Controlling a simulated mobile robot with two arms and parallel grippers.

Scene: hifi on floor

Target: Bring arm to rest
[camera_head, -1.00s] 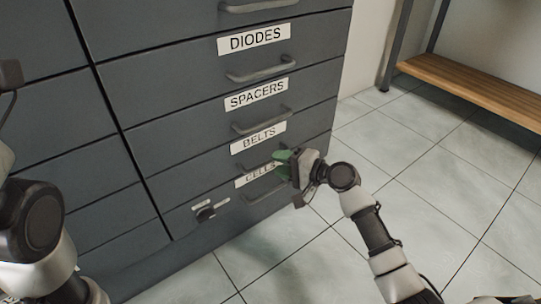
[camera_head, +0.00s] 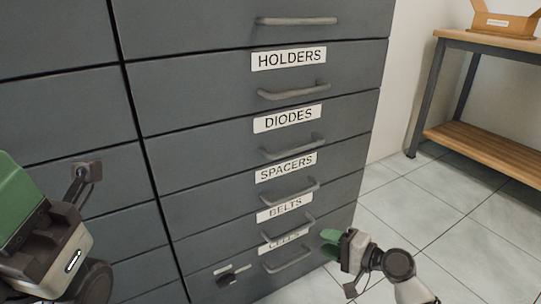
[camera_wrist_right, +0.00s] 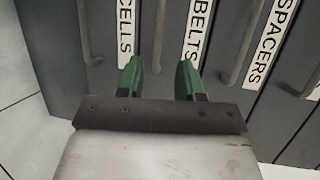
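My right gripper (camera_head: 328,240) is low in front of the grey drawer cabinet (camera_head: 215,150), near the handles of the BELTS and CELLS drawers. In the right wrist view its two green fingers (camera_wrist_right: 159,80) stand apart with nothing between them. They point toward the BELTS and CELLS handles; whether they touch the cabinet I cannot tell. My left gripper (camera_head: 15,205) shows at the left edge, partly cut off, with a green part. Its fingertips are not clear. The drawers in view look shut.
Drawer handles stick out from the cabinet front, such as the SPACERS handle (camera_head: 290,192). A wooden bench (camera_head: 490,160) with an open cardboard box (camera_head: 503,24) stands at the right. Tiled floor (camera_head: 430,200) lies open between cabinet and bench.

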